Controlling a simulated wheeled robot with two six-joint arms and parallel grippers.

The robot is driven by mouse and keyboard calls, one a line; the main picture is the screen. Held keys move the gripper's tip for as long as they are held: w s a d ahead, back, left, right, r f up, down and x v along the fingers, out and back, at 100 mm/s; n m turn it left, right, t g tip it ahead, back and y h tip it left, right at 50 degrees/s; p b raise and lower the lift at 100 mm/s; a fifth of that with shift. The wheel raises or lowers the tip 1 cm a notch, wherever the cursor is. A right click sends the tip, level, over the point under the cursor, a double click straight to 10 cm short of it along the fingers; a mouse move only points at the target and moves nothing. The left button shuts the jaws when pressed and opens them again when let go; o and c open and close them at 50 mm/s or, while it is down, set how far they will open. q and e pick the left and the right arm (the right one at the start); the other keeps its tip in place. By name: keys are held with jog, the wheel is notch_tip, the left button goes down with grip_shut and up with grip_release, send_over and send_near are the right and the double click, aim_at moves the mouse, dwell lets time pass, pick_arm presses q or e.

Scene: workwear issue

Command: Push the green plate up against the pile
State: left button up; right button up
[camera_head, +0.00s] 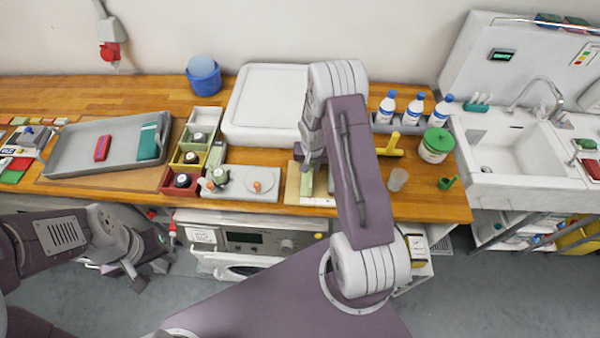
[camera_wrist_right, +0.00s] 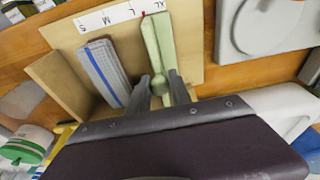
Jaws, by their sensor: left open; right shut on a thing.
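The green plate (camera_wrist_right: 158,42) stands on edge in a wooden tray (camera_wrist_right: 62,95) with a white strip of size letters along one side. The pile (camera_wrist_right: 103,72), grey folded cloth with a blue stripe, lies in the same tray to the left of the plate, with a bare gap between them. My right gripper (camera_wrist_right: 159,84) is shut on the plate's round green knob. In the head view the green plate (camera_head: 307,182) shows just below my right gripper (camera_head: 312,158), and my arm hides much of the tray. My left gripper (camera_head: 136,278) is open and empty, low in front of the counter.
A white lidded box (camera_head: 265,100) stands behind the tray. A light grey tray with round items (camera_head: 240,184) is to the left. A yellow T-shaped tool (camera_head: 390,145), a clear cup (camera_head: 397,179) and bottles (camera_head: 416,108) stand to the right.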

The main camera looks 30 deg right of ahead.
jog(key=shift+s+d+p, duration=0.2)
jog(key=shift+s+d, duration=0.15)
jog(key=shift+d, duration=0.2)
jog(key=shift+s+d+p, duration=0.2)
jog(key=shift+s+d, duration=0.1)
jog(key=shift+d, duration=0.2)
jog(key=shift+s+d+r+p, duration=0.1)
jog(key=shift+s+d+p, duration=0.3)
jog(key=shift+d, duration=0.25)
jog(key=shift+s+d+p, duration=0.35)
jog(key=shift+d+p, duration=0.05)
jog(key=shift+d, duration=0.25)
jog(key=d+p, duration=0.1)
jog(key=s+d+p, duration=0.1)
jog(key=shift+s+d+p, duration=0.2)
jog(key=shift+s+p, duration=0.05)
jog(key=shift+p, duration=0.1)
jog(key=s+d+p, duration=0.1)
jog(key=d+p, duration=0.1)
jog(key=p, duration=0.2)
jog(key=shift+s+d+r, duration=0.1)
jog(key=shift+s, duration=0.1)
jog(key=o, duration=0.7)
jog(key=shift+f, duration=0.2)
jog(key=shift+o, duration=0.2)
notch_tip(320, 180, up, 8)
jog(key=p, duration=0.5)
